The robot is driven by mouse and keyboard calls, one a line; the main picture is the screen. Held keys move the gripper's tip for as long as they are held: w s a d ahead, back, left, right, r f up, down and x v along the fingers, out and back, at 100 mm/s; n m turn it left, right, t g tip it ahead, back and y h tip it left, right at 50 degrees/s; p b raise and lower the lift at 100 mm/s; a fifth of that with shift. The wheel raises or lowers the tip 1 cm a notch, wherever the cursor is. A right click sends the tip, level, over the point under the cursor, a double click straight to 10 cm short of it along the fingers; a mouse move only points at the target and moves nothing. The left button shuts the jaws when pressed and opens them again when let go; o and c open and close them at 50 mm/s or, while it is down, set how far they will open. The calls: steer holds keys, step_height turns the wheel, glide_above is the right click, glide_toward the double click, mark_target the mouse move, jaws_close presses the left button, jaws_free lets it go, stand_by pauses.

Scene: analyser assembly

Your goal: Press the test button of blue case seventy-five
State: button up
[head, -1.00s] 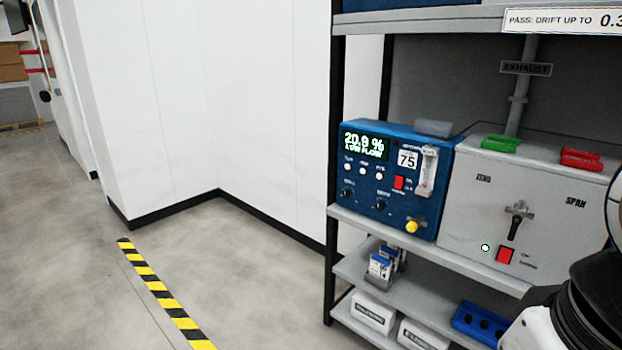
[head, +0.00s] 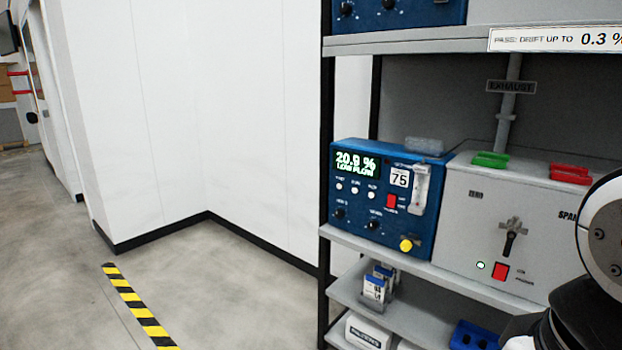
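The blue case seventy-five (head: 427,229) stands on the middle shelf in the head view, its front facing me. Its lit display (head: 357,162) reads 20.9 % and LOW FLOW. A white label (head: 400,177) shows 75. Three small white round buttons sit in a row under the display, and their captions are too small to read surely. My arm shows at the lower right edge; my gripper is out of the frame.
A grey panel (head: 470,225) marked ZERO and SPAN stands right of the case, with green (head: 490,159) and red (head: 570,173) clips on top. Shelf posts and an upper shelf (head: 410,42) frame the case. Open floor (head: 235,300) lies to the left.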

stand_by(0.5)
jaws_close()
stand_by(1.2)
